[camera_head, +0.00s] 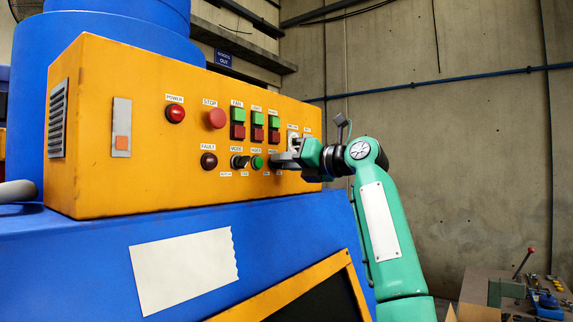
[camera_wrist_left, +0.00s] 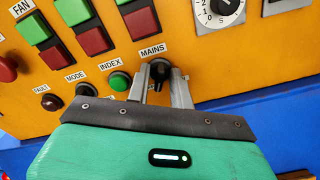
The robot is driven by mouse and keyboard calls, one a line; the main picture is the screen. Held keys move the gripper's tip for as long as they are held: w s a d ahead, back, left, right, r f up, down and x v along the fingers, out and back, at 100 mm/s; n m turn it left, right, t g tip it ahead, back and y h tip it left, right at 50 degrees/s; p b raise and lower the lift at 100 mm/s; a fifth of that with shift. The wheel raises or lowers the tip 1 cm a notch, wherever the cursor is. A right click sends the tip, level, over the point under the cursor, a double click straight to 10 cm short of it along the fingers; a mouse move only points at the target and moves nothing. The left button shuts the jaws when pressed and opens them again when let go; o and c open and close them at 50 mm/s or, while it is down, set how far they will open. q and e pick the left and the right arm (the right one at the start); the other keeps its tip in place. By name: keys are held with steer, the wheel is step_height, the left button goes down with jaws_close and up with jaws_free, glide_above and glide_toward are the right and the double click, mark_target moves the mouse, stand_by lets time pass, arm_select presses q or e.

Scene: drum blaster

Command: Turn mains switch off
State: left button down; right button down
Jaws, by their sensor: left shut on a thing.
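The mains switch (camera_wrist_left: 158,70) is a black rotary knob under the MAINS label on the orange control panel (camera_head: 110,180). My left gripper (camera_head: 278,160) reaches it from the right in the head view and largely hides it there. In the left wrist view the two grey fingers of my left gripper (camera_wrist_left: 161,78) stand on either side of the knob and are shut on it. The knob's grip part looks roughly upright in that picture; its exact setting cannot be told. My right gripper is not in view.
Left of the mains switch are the green index button (camera_wrist_left: 120,81) and the black mode knob (camera_wrist_left: 84,90). Green and red buttons (camera_wrist_left: 143,23) and a white dial (camera_wrist_left: 219,12) sit above. The panel stands on a blue machine (camera_head: 80,260).

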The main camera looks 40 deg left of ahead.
arm_select(q)
steer(key=shift+m, duration=1.1)
steer(key=shift+r, duration=0.1)
steer(key=c, duration=1.6)
jaws_free()
steer(key=shift+o, duration=0.3)
steer(key=shift+w+d, duration=0.1)
